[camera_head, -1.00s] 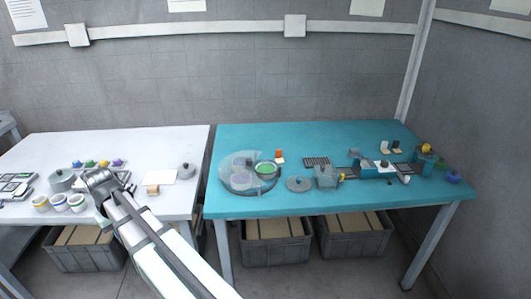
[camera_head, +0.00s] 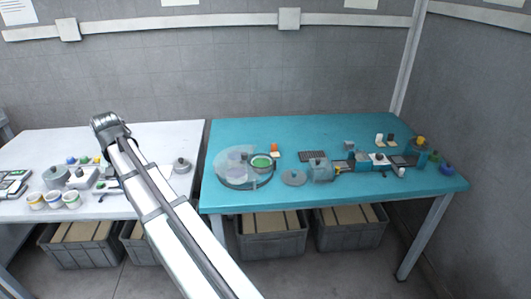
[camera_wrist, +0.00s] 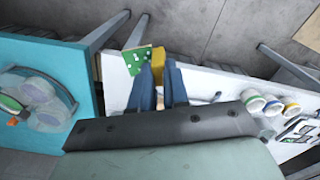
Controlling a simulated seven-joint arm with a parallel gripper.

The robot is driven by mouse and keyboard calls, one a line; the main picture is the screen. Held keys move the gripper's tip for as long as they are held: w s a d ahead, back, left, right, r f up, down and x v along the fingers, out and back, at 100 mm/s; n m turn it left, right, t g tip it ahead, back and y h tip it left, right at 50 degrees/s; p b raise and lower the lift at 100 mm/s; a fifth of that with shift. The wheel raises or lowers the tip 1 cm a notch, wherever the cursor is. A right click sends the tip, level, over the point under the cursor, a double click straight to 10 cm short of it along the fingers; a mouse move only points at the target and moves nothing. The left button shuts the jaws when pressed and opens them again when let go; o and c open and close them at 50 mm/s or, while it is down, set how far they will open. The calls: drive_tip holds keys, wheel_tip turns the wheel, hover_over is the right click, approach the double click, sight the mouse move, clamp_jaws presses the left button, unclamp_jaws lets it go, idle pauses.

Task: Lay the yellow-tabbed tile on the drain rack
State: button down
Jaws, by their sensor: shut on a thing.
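My gripper (camera_wrist: 159,72) shows two blue fingers in the wrist view, closed on a yellow tab (camera_wrist: 158,57). A green tile (camera_wrist: 137,60) with small white marks sits beside the tab and appears to be one piece with it. In the head view my gripper's wrist (camera_head: 108,124) is raised above the back of the white table; the fingers and tile are hidden there. A dark slatted rack (camera_head: 312,156), likely the drain rack, lies flat toward the back of the teal table, well to the right of my gripper.
The teal table (camera_head: 300,202) holds a clear-covered round machine (camera_head: 238,168), a grey disc (camera_head: 294,178) and a motor unit (camera_head: 362,163) near the rack. Cups (camera_head: 54,200) and small knobs stand on the white table. A narrow gap separates the tables.

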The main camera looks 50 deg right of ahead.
drive_tip(key=s+d+r+m, duration=0.1)
drive_tip(key=s+d+m, duration=0.2)
drive_tip(key=d, duration=1.2)
drive_tip(key=s+d+m, duration=0.2)
drive_tip(key=d, duration=1.3)
drive_tip(key=s+d+f+m, duration=0.1)
drive_tip(key=s+d, duration=0.5)
drive_tip(key=d, duration=0.8)
drive_tip(key=s+d+f, duration=0.1)
drive_tip(key=s+d, duration=0.5)
drive_tip(key=d, duration=0.8)
drive_tip(key=s+d+f+m, duration=0.1)
drive_tip(key=s+d, duration=0.6)
drive_tip(key=d, duration=0.7)
drive_tip(key=shift+w+d+f+n, duration=0.15)
drive_tip(key=shift+f+n, duration=0.3)
drive_tip(key=shift+f, duration=1.15)
drive_tip(key=shift+w+d+f+n, duration=0.2)
drive_tip(key=shift+f+n, duration=0.2)
drive_tip(key=shift+f, duration=1.15)
drive_tip(key=shift+w+d+f+n, duration=0.15)
drive_tip(key=shift+f+n, duration=0.3)
drive_tip(key=shift+f, duration=1.15)
drive_tip(key=shift+f, duration=0.1)
drive_tip(key=c, duration=1.1)
unclamp_jaws()
